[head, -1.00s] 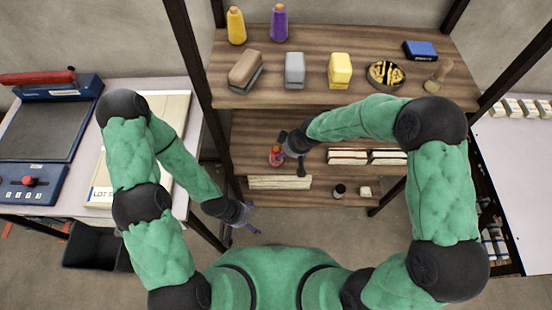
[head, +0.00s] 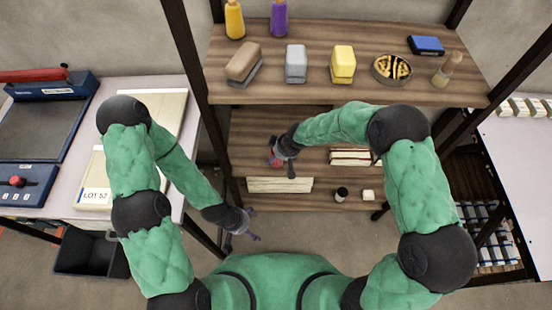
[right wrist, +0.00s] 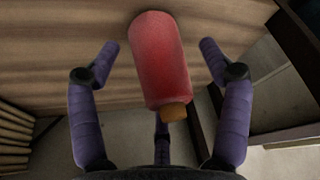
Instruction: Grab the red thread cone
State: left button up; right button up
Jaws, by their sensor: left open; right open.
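The red thread cone (right wrist: 160,62) lies between the spread purple fingers of my right gripper (right wrist: 160,75) in the right wrist view, with its tan core end toward the palm. The fingers stand apart from it on both sides. My left gripper (head: 248,230) is open and empty, low in front of the shelf unit.
The top shelf (head: 300,92) holds a yellow cone (head: 234,20), a purple cone (head: 278,18) and several blocks. Folded cloths (head: 355,157) lie right of my right gripper. A dark shelf post (head: 195,80) stands at the left.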

jog(key=shift+x, duration=0.95)
jog(key=shift+r, duration=0.1)
jog(key=c, duration=1.3)
